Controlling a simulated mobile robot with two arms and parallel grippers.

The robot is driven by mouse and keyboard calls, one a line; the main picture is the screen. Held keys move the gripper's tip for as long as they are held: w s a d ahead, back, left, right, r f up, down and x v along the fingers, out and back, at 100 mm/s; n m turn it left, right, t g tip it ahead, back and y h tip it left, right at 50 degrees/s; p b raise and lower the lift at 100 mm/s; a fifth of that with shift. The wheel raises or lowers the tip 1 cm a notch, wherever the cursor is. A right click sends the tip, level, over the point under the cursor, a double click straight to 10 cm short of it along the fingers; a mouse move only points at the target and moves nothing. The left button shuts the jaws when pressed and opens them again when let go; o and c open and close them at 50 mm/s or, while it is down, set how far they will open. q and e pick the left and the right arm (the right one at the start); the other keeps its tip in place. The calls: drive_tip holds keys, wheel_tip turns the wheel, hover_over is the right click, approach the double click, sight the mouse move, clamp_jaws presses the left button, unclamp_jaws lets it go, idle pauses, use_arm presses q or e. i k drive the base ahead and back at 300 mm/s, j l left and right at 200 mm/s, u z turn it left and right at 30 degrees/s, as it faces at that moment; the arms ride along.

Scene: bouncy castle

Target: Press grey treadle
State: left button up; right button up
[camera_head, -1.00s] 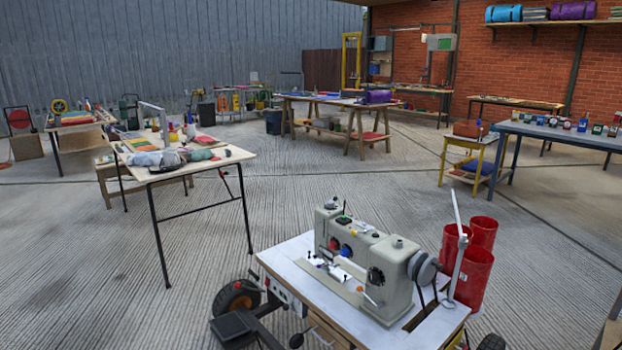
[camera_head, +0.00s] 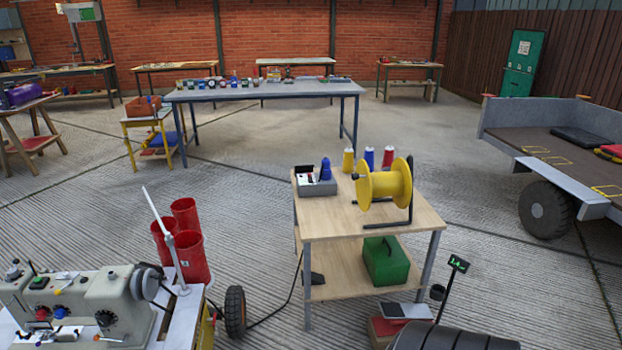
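I cannot make out a grey treadle for certain in the head view. The grey sewing machine (camera_head: 105,303) stands on its white-topped table (camera_head: 178,325) at the lower left, cut off by the picture's edge. The floor under its left side is out of view. A flat grey slab (camera_head: 405,310) lies on a red box low at the right of centre. Neither of my grippers is in view.
The wooden table (camera_head: 375,222) holds a yellow reel (camera_head: 384,184) and thread cones. Red bins (camera_head: 188,250) stand beside the sewing table, near a wheel (camera_head: 235,312). A trailer (camera_head: 545,165) is at the right. A dark rounded thing (camera_head: 455,338) is at the bottom. Open floor lies behind.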

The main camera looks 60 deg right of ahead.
sight(393, 310)
drive_tip(key=z, duration=2.6)
